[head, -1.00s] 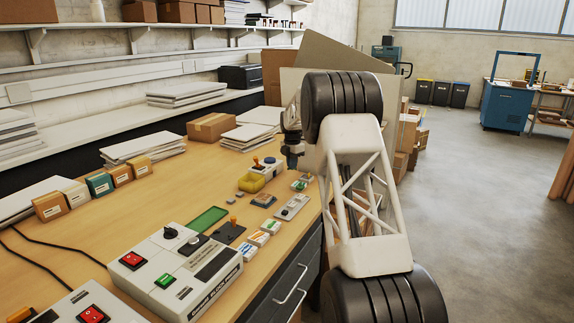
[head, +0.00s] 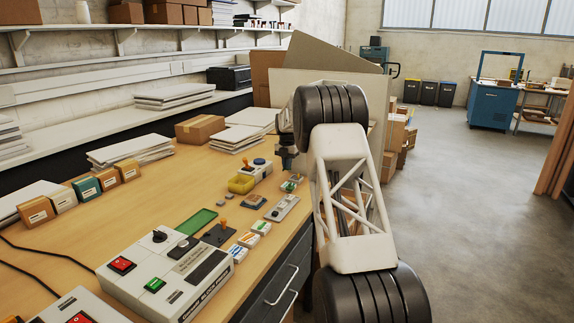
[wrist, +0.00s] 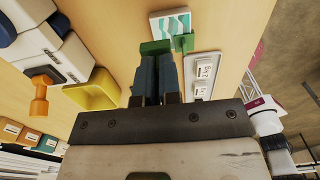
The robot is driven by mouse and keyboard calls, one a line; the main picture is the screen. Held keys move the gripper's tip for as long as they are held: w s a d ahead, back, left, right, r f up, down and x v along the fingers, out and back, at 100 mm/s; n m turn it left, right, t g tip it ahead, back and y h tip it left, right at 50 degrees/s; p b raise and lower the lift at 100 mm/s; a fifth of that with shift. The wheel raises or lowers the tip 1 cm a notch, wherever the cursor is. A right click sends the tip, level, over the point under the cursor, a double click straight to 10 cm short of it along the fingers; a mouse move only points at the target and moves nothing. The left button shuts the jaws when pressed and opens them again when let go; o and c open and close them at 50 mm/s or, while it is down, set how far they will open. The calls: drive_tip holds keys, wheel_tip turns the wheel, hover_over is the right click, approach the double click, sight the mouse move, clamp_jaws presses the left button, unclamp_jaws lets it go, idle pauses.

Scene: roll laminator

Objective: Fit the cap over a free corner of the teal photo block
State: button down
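The teal photo block (wrist: 170,22), white with teal waves, lies on the table just beyond my fingertips in the wrist view. It shows small in the head view (head: 291,185). A green cap (wrist: 183,42) sits at its near right corner. My gripper (wrist: 157,72) has its dark fingers close together, with another green cap (wrist: 155,47) at their tips, near the block's near left corner. I cannot tell whether this cap touches the block. In the head view my gripper (head: 287,158) is partly hidden by my arm.
A yellow tray (wrist: 95,92) and a machine with an orange lever (wrist: 40,95) stand to the left in the wrist view. A grey panel with white switches (wrist: 205,72) lies close on the right. The table edge lies beyond it. Small blocks (head: 248,240) line the table's front.

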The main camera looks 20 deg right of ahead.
sight(287, 183)
drive_tip(key=shift+f, duration=0.2)
drive_tip(key=shift+f, duration=2.85)
drive_tip(key=shift+f, duration=0.4)
idle(0.6)
drive_tip(key=c, duration=1.6)
unclamp_jaws()
drive_tip(key=shift+r, duration=1.5)
drive_tip(key=o, duration=0.6)
drive_tip(key=shift+c, duration=0.2)
drive_tip(key=shift+r, duration=0.15)
drive_tip(key=shift+r, duration=2.35)
